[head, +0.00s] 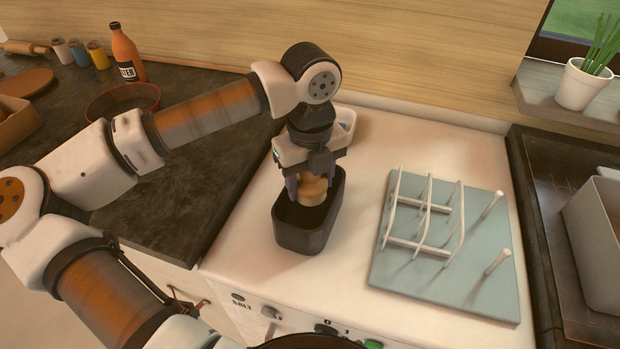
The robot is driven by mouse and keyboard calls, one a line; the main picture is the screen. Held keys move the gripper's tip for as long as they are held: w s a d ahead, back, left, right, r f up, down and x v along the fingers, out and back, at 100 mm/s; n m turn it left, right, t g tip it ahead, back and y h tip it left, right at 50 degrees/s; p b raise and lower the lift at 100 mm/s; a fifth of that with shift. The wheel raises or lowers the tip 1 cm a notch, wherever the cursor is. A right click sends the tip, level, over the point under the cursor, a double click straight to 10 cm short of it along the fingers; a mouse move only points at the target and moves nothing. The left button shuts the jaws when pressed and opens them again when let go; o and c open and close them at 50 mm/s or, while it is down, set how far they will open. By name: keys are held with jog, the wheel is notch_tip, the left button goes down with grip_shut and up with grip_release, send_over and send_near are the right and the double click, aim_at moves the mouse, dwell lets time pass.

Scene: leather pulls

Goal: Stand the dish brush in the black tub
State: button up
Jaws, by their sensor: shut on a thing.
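The black tub (299,239) stands on the white counter, left of the rack. My gripper (308,184) points down over the tub's far half. It is shut on the dish brush (312,193), whose round, light wooden part shows between the fingers, at about the tub's opening. The rest of the brush is hidden by the gripper and the tub wall. I cannot tell whether the brush touches the tub's floor.
A white dish rack on a pale blue board (460,285) stands to the right. A white container (346,117) is just behind my gripper. A dark red bowl (122,101) and an orange bottle (126,55) stand on the dark counter at left.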

jog(key=shift+f+b, duration=1.95)
jog(key=shift+b, duration=0.05)
jog(key=o, duration=1.1)
notch_tip(320, 180, up, 14)
jog(key=shift+f+b, duration=0.1)
jog(key=shift+b, duration=0.5)
